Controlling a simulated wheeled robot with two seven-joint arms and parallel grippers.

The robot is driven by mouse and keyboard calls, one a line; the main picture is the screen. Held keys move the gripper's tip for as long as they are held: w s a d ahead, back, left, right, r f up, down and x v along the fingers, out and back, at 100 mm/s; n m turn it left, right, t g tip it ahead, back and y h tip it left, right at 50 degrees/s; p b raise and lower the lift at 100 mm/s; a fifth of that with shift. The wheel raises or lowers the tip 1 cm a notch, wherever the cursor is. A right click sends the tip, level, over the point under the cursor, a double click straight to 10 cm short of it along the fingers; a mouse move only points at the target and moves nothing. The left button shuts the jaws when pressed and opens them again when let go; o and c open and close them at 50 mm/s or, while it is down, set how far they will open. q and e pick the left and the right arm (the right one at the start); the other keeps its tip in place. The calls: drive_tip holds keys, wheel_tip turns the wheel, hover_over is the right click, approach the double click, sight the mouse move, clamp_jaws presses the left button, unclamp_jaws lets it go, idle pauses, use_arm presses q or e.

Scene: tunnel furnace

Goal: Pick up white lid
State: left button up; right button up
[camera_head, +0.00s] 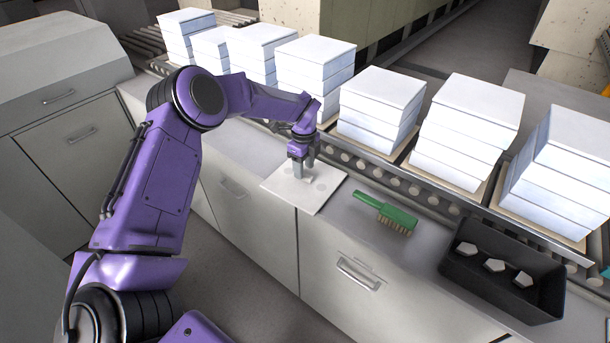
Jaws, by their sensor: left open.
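A flat white square plate (318,191), which looks like the white lid, lies on the grey counter near its front edge. My left gripper (300,171) points down at the plate's left part, with its fingertips at or just above the surface. The jaws are open, though the gap between the fingers is hard to make out. Whether the fingers touch the plate cannot be told. Several stacks of white boxes with flat tops stand behind on the conveyor, such as one stack (316,52). My right gripper is not in view.
A green brush (386,212) lies on the counter right of the plate. A black bin (478,287) with pale pieces in it stands at the right. The roller conveyor (400,184) runs behind the counter. Cabinets with handles are below and left.

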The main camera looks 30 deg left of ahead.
use_arm(q)
drive_tip(key=shift+d+f, duration=0.1)
drive_tip(key=shift+f, duration=1)
clamp_jaws()
drive_tip(key=shift+w+r, duration=0.1)
drive_tip(key=shift+r, duration=0.05)
